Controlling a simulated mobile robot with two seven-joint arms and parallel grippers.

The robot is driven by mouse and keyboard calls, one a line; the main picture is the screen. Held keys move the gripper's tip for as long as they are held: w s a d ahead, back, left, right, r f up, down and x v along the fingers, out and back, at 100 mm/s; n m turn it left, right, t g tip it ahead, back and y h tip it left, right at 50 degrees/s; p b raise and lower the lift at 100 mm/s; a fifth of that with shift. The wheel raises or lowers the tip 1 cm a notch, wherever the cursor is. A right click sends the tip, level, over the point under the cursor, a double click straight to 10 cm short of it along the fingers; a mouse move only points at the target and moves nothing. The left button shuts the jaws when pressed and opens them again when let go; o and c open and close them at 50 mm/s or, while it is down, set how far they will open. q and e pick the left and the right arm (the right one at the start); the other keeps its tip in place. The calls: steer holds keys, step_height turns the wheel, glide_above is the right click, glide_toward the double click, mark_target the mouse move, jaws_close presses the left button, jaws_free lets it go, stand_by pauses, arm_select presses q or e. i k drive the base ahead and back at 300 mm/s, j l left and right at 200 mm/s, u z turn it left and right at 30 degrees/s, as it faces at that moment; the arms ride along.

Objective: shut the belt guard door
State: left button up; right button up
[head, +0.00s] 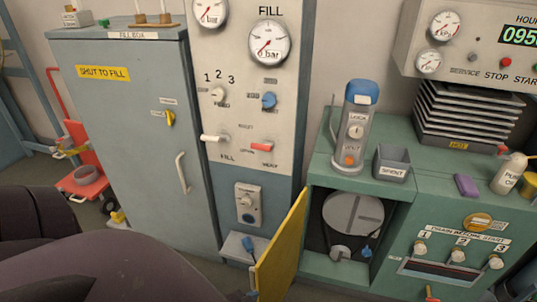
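The yellow belt guard door (281,247) stands open at the left side of the green machine (410,215). It is swung out toward me, seen nearly edge-on, and its lower part runs to the bottom of the picture. Behind it the opening shows a large grey pulley wheel (352,217) and a smaller pulley (340,253). A blue-handled part (367,251) is at the right of the opening. Neither of my grippers is in view. Dark rounded parts, apparently my arm links, fill the lower left corner.
A grey fill box (130,130) with a white handle stands left of the gauge panel (248,100). A low grey box (240,247) with a blue part on it is just left of the door. A grey-blue cylinder (354,125) and a grey bin (391,162) stand on the green machine.

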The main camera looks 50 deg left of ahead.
mark_target(275, 270)
steer(key=k+j, duration=0.1)
steer(key=j, duration=1.05)
steer(key=k+j, duration=0.15)
steer(key=j, duration=0.45)
